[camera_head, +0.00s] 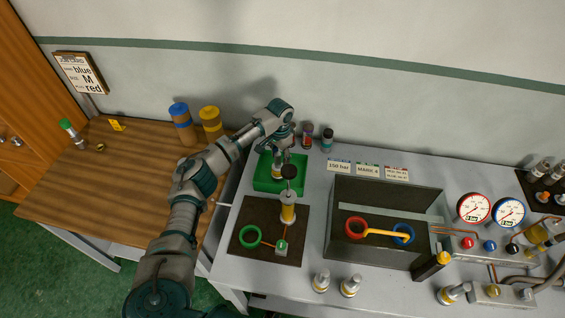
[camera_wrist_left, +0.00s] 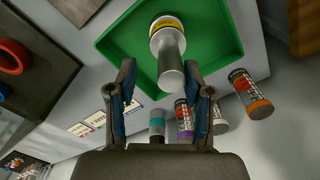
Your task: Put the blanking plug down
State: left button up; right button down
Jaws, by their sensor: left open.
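The blanking plug (camera_wrist_left: 168,42) is a grey metal piece with a yellow band, in the green tray (camera_wrist_left: 110,42). In the left wrist view its narrow grey end points toward my left gripper (camera_wrist_left: 162,82). That gripper is open, with one finger on each side of the narrow end and a visible gap to each finger. In the head view the plug (camera_head: 277,167) shows only partly in the green tray (camera_head: 263,186), below my left gripper (camera_head: 285,148). My right gripper is not in view.
Several small canisters (camera_head: 307,134) stand behind the tray. A dark mat (camera_head: 294,248) in front holds a yellow-banded upright fitting (camera_head: 288,208) and a green ring (camera_head: 250,236). An open metal box (camera_head: 385,195) stands to the right. The wooden table (camera_head: 100,190) has free room.

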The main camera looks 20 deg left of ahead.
pick_arm(q)
jog(key=r, duration=0.6)
jog(key=shift+a+r, duration=0.3)
jog(key=shift+a, duration=0.05)
jog(key=shift+d+r, duration=0.1)
jog(key=shift+r, duration=0.3)
jog(key=shift+d+r, duration=0.15)
jog(key=shift+r, duration=0.05)
jog(key=shift+d, duration=0.1)
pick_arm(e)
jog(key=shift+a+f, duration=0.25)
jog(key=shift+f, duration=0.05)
pick_arm(q)
jog(key=shift+r, duration=0.1)
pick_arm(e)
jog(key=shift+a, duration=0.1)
